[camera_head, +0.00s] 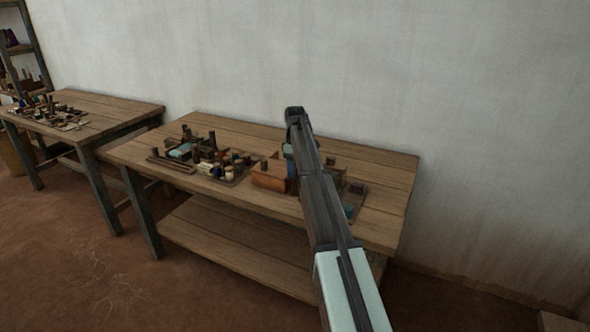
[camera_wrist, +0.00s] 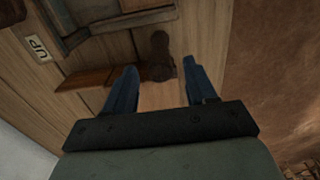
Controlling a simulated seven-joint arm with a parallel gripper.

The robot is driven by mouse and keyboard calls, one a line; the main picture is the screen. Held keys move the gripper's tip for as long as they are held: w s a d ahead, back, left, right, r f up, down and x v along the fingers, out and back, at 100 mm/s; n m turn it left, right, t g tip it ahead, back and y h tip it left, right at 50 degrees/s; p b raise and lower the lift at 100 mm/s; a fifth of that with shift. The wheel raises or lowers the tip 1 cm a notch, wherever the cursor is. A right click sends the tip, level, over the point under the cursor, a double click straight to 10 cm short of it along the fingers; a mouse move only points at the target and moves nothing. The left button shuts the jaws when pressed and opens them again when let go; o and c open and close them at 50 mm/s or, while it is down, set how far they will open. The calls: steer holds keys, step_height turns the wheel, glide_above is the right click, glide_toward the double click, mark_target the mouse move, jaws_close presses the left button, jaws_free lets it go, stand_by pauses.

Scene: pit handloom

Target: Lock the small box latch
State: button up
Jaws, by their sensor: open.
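In the wrist view my gripper (camera_wrist: 160,66) is open, its two blue fingers spread wide. Between and just past the fingertips is a dark brown upright-looking part with a rounded end (camera_wrist: 160,42); I cannot tell whether it is the latch. No contact between it and the fingers is clear. In the head view an orange-brown small box (camera_head: 268,178) sits on the workbench, just left of my arm. My arm reaches over the bench and hides part of the area beside the box. The latch cannot be made out in the head view.
The wooden workbench (camera_head: 385,200) holds a tray of spools and small jars (camera_head: 222,172) left of the box. A grey-framed piece (camera_wrist: 92,35) and an "UP" label (camera_wrist: 38,48) show in the wrist view. The bench's right end is mostly clear. A second table (camera_head: 120,108) stands left.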

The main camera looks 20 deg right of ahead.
step_height(320, 180, up, 13)
stand_by(0.5)
stand_by(0.3)
steer(key=s+a+f+m+g, duration=0.1)
steer(key=s+a+f+m, duration=0.25)
steer(key=s+f, duration=0.85)
steer(key=s+a+f+m+g+y, duration=0.1)
steer(key=s+a+f+m, duration=0.35)
steer(key=f, duration=1.35)
steer(key=s+a+f+m+g, duration=0.1)
steer(key=s+a+f, duration=0.4)
steer(key=s+f, duration=0.8)
steer(key=s+a+f+g, duration=0.2)
steer(key=s+f, duration=1.4)
steer(key=s, duration=0.3)
steer(key=s+f+g, duration=0.1)
steer(key=s+f, duration=0.1)
steer(key=s, duration=0.8)
steer(key=s+f+h, duration=0.1)
steer(key=s+f, duration=0.2)
steer(key=s, duration=0.7)
steer(key=shift+a+f+g, duration=0.3)
steer(key=shift+a+g, duration=0.1)
steer(key=shift+s, duration=0.1)
